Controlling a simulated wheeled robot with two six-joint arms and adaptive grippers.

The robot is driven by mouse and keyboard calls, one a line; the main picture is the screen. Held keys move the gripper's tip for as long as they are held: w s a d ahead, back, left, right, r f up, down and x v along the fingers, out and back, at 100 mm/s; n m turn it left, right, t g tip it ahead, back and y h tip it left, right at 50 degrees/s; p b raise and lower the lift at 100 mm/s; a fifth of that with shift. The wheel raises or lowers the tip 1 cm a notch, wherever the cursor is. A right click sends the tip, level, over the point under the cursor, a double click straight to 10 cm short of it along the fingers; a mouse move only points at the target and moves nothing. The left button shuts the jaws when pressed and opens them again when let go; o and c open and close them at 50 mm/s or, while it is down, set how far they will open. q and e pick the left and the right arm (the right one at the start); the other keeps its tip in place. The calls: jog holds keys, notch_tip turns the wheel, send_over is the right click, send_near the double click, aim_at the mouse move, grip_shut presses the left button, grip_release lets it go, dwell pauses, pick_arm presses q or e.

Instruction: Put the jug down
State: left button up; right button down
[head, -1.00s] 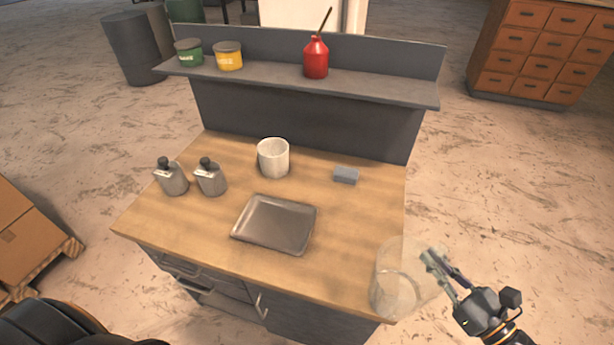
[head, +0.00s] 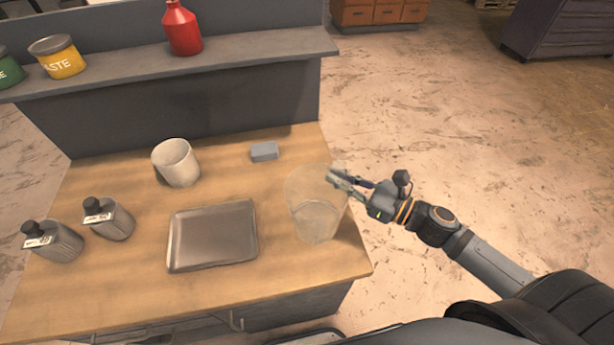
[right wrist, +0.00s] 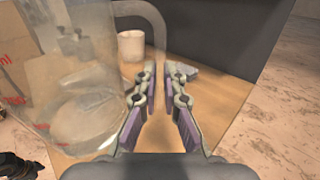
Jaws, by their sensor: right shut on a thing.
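The clear jug (head: 316,218) is at the right end of the wooden worktop in the head view. It looks upright; I cannot tell whether its base touches the wood. My right gripper (head: 338,179) is shut on the jug's handle, on the jug's right side. In the right wrist view the jug (right wrist: 75,90) fills the left part, and its handle (right wrist: 150,18) curves down behind the fingers (right wrist: 162,80). Some liquid seems to lie low in the jug. My left gripper is not in view.
A metal tray (head: 213,237) lies left of the jug. A white cup (head: 177,163), a grey block (head: 264,151) and two grey flasks (head: 108,220) stand on the worktop (head: 280,272). A shelf (head: 200,66) behind holds a red bottle (head: 182,28) and tins.

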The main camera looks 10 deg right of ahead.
jog(key=shift+w+a+f+b, duration=0.2)
jog(key=shift+w+f+b, duration=1.15)
jog(key=shift+w+f, duration=0.75)
jog(key=shift+w+a+f+b, duration=0.15)
jog(key=shift+w+f+b, duration=1.2)
jog(key=shift+w+f, duration=0.7)
jog(key=shift+w+a+f+b, duration=0.2)
jog(key=shift+w+f+b, duration=1.15)
jog(key=shift+w+f, duration=0.75)
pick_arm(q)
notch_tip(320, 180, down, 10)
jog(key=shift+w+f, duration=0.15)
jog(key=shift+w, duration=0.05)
pick_arm(e)
jog(key=shift+s, duration=0.1)
jog(key=c, duration=1.5)
grip_release()
jog(key=shift+s+d, duration=0.1)
